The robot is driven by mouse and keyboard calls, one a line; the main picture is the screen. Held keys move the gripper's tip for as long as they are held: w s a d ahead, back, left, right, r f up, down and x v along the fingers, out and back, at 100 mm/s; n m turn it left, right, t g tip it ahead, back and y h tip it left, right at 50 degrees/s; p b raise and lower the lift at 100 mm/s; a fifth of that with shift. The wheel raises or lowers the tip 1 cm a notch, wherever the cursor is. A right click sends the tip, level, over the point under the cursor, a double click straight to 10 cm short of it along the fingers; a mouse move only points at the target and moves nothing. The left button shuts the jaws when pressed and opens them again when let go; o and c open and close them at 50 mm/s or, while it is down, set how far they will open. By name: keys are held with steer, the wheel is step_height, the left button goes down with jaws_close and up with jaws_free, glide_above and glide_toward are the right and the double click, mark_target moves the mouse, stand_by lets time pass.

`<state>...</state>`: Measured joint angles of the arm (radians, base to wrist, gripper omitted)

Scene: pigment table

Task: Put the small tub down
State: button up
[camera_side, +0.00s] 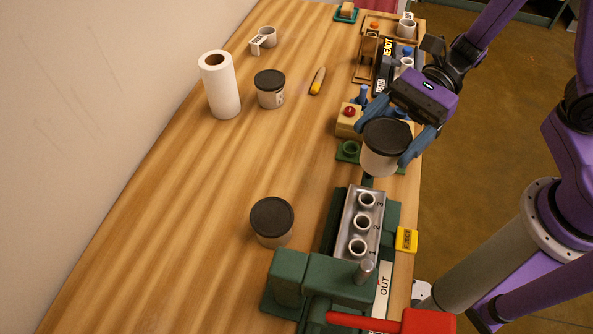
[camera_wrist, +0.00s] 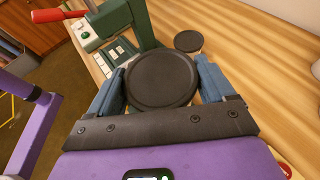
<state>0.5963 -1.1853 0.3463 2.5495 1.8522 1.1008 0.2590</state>
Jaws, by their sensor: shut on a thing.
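A white tub with a black lid (camera_side: 383,150) is held between the blue fingers of my gripper (camera_side: 391,140) in the side view. It is upright and appears raised above the right part of the table, behind the metal tray. In the wrist view its round black lid (camera_wrist: 162,78) fills the space between the fingertips (camera_wrist: 162,82). Two similar lidded tubs stand on the table: one (camera_side: 272,222) left of the green press, one (camera_side: 270,89) beside the paper roll. The nearer one may be the lid (camera_wrist: 188,41) in the wrist view. I cannot tell which tub the task calls small.
A green press (camera_side: 315,277) with a red handle (camera_side: 428,321) and a metal tray (camera_side: 352,235) of several white cups stands in front. A yellow block (camera_side: 406,240) is at the right edge. A paper roll (camera_side: 220,86) stands at left. The table's middle (camera_side: 235,155) is clear.

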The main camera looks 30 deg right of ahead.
steer(key=shift+w+a+r+m+t, duration=0.1)
steer(key=shift+w+a+m+t, duration=0.15)
steer(key=shift+w+m+t, duration=0.5)
steer(key=shift+w+a+f, duration=1.5)
steer(key=shift+w+f, duration=0.35)
steer(key=shift+f, duration=0.3)
steer(key=shift+w+a+f, duration=1.45)
steer(key=shift+w+f, duration=0.4)
steer(key=shift+f, duration=0.3)
steer(key=shift+w+a+f, duration=1.5)
steer(key=shift+w+f, duration=0.35)
steer(key=shift+f, duration=0.3)
steer(key=o, duration=1.1)
steer(key=shift+f, duration=0.15)
